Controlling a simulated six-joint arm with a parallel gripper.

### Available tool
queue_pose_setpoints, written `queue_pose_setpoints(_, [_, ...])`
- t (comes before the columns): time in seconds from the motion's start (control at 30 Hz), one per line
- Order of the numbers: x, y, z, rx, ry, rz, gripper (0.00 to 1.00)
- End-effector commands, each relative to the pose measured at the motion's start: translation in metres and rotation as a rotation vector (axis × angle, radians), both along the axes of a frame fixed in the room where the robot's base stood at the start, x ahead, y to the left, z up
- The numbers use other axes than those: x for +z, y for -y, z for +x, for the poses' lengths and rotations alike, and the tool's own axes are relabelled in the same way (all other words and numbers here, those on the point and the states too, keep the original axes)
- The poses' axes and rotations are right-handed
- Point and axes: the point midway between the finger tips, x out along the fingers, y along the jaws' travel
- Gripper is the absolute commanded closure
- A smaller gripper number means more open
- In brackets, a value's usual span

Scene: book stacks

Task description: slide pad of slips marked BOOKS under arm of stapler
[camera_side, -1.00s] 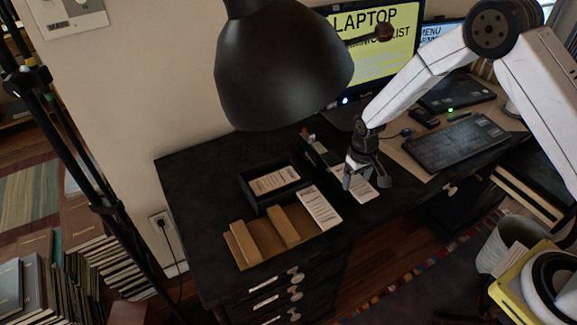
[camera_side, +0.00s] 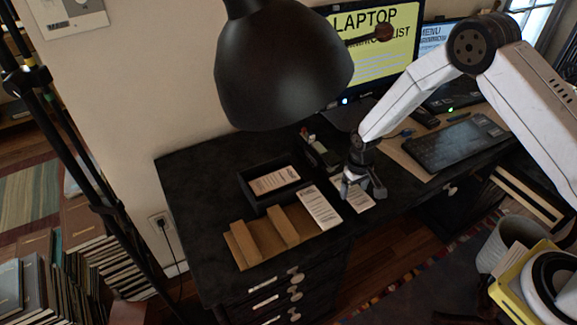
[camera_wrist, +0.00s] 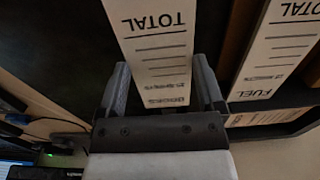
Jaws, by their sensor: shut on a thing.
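In the side view my gripper (camera_side: 362,188) is low over the desk, shut on a white pad of slips (camera_side: 357,203). In the wrist view the pad (camera_wrist: 155,45) lies between the two fingers (camera_wrist: 162,75), with TOTAL printed upside down.
Another white pad (camera_side: 319,208) lies left of the held one; a pad marked FUEL (camera_wrist: 275,50) shows in the wrist view. A black tray (camera_side: 247,190) holds a pad. A brown wooden holder (camera_side: 262,238) is at the front left. A lamp (camera_side: 285,70) hangs above.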

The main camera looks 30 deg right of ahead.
Motion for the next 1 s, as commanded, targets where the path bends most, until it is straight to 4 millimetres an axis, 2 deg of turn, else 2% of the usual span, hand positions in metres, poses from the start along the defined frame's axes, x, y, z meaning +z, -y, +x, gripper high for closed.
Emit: queue_pose_setpoints(1.0, [-0.001,0.000,0.044,0.000,0.002,0.000,0.69])
